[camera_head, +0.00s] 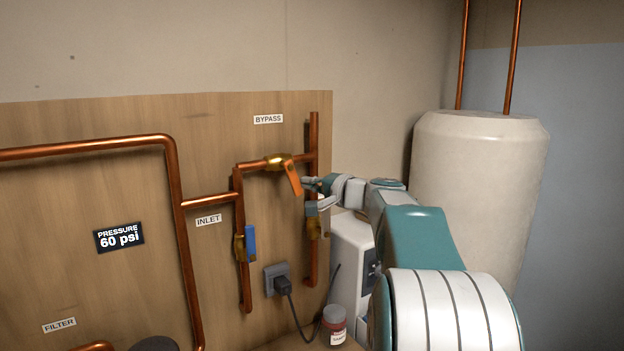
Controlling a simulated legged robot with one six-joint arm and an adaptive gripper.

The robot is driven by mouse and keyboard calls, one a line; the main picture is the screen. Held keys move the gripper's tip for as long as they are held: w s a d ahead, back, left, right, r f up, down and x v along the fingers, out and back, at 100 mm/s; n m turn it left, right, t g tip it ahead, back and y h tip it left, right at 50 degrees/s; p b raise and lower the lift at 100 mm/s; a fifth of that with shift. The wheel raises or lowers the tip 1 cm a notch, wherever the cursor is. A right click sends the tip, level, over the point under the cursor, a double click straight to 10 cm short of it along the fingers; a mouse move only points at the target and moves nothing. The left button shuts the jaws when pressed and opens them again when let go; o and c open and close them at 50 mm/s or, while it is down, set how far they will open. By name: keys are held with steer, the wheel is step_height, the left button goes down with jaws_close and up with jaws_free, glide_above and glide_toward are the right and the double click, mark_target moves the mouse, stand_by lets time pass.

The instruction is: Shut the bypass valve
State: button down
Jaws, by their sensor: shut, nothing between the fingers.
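The bypass valve (276,161) is a brass valve on the horizontal copper pipe below the BYPASS label (268,119). Its orange handle (293,178) slants downward and slightly right, across the line of the pipe rather than along it. My gripper (309,184) is shut and empty just right of the handle, with its tip pointing left at it. I cannot tell whether the tip touches the handle.
The inlet valve with a blue handle (250,243) is lower left. Another brass valve (314,228) sits below my gripper, partly hidden. A plugged outlet (278,279), a white unit (350,262), a jar (333,325) and a large tank (478,190) stand nearby.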

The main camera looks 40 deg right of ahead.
steer(key=shift+a+f+m+t, duration=0.2)
steer(key=shift+a+m, duration=0.1)
steer(key=shift+m, duration=0.35)
steer(key=shift+a+f+m+t, duration=0.1)
steer(key=shift+a+f+m, duration=0.15)
steer(key=shift+m, duration=0.4)
